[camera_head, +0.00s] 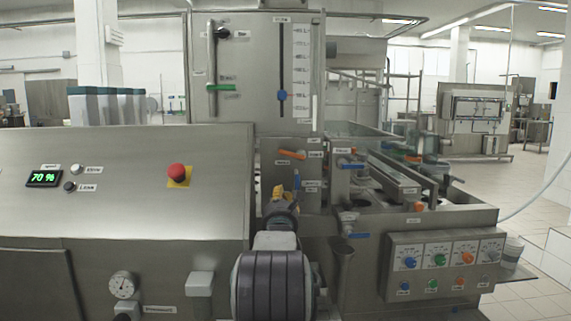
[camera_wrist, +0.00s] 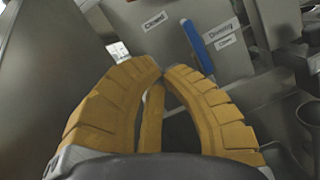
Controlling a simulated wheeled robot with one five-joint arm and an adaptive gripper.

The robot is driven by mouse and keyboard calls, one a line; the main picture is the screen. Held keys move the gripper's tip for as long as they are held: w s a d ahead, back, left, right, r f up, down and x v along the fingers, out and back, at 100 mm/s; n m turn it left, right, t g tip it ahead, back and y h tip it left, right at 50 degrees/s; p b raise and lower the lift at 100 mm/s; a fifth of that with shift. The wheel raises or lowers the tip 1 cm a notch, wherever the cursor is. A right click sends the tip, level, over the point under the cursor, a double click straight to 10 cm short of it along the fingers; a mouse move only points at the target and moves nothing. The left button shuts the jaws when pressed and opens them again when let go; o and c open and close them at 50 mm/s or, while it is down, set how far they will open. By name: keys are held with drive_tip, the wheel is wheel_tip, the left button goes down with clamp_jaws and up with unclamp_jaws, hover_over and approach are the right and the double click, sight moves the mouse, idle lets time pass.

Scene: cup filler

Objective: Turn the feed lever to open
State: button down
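An orange lever (camera_head: 292,154) lies nearly level on the steel front panel in the head view, with small labels around it too blurred to read. I cannot tell for certain that it is the feed lever. A blue lever (camera_head: 297,182) hangs below it to the right. The blue lever also shows in the wrist view (camera_wrist: 197,46), beside labels reading about "Dosing" and "Closed". My gripper (camera_head: 278,190) is below the orange lever and left of the blue one, apart from the orange one. In the wrist view its yellow fingertips (camera_wrist: 165,70) are together with nothing visible between them.
A green-handled lever (camera_head: 222,87) and a blue slider (camera_head: 282,95) are on the upper tank. A red stop button (camera_head: 178,172) is on the left panel. A knob panel (camera_head: 440,262) juts out at the right. A steel tube (camera_head: 342,265) stands right of my arm.

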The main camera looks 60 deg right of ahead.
sight(292, 155)
drive_tip(key=p+x, duration=0.2)
drive_tip(key=x, duration=0.8)
drive_tip(key=shift+r+p, duration=0.15)
drive_tip(key=shift+p, duration=0.25)
drive_tip(key=shift+s+d+r+p, duration=0.1)
drive_tip(key=shift+s+r+p, duration=0.1)
drive_tip(key=shift+r, duration=0.75)
drive_tip(key=shift+s+d+r+p, duration=0.15)
drive_tip(key=shift+s+r+p, duration=0.05)
drive_tip(key=shift+r, duration=0.75)
drive_tip(key=shift+s+m, duration=0.15)
drive_tip(key=shift+m, duration=0.25)
